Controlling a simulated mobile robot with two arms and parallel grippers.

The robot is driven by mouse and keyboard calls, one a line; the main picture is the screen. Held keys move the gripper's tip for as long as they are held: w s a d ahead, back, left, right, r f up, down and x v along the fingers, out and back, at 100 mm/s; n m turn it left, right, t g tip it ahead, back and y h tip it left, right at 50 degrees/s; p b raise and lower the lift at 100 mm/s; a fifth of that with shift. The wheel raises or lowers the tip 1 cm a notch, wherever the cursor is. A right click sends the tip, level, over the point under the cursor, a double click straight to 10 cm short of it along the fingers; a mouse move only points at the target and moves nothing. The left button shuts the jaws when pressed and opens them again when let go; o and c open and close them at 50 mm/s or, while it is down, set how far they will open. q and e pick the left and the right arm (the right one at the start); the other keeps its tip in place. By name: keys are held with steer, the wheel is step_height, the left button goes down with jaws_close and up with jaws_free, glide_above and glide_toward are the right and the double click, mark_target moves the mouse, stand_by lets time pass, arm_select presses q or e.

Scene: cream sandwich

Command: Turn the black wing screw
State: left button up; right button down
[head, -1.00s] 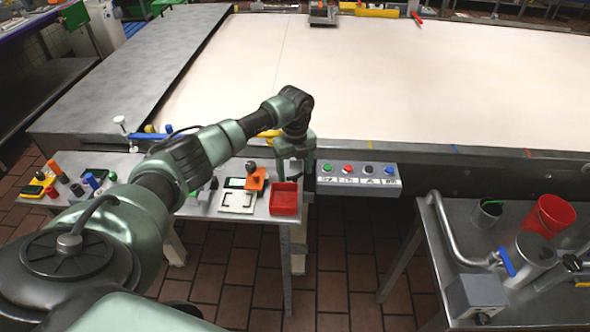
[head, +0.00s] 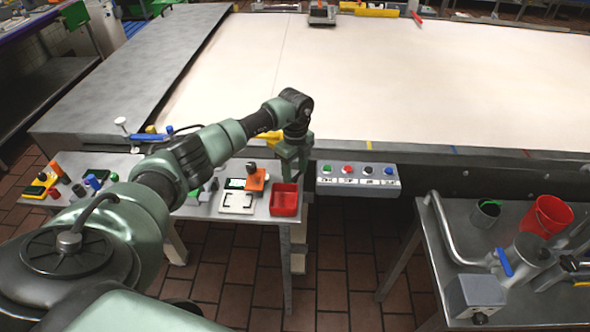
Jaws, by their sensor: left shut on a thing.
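My left gripper (head: 293,172) points down at the near side of the white conveyor belt (head: 400,80), just behind the red bin (head: 285,200). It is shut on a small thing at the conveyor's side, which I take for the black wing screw. The screw is hidden behind my fingers and too small to make out, so its turn angle does not show. My right gripper is not in view.
A control panel (head: 358,186) with several buttons sits just right of my gripper. The small table (head: 235,215) holds an orange tool (head: 256,179) and a white tray. At right, a steel table (head: 450,235) holds a red bucket (head: 546,216) and pipes.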

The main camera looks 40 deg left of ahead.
arm_select(q)
steer(key=shift+n, duration=0.8)
steer(key=o, duration=1.4)
steer(key=shift+c, duration=0.2)
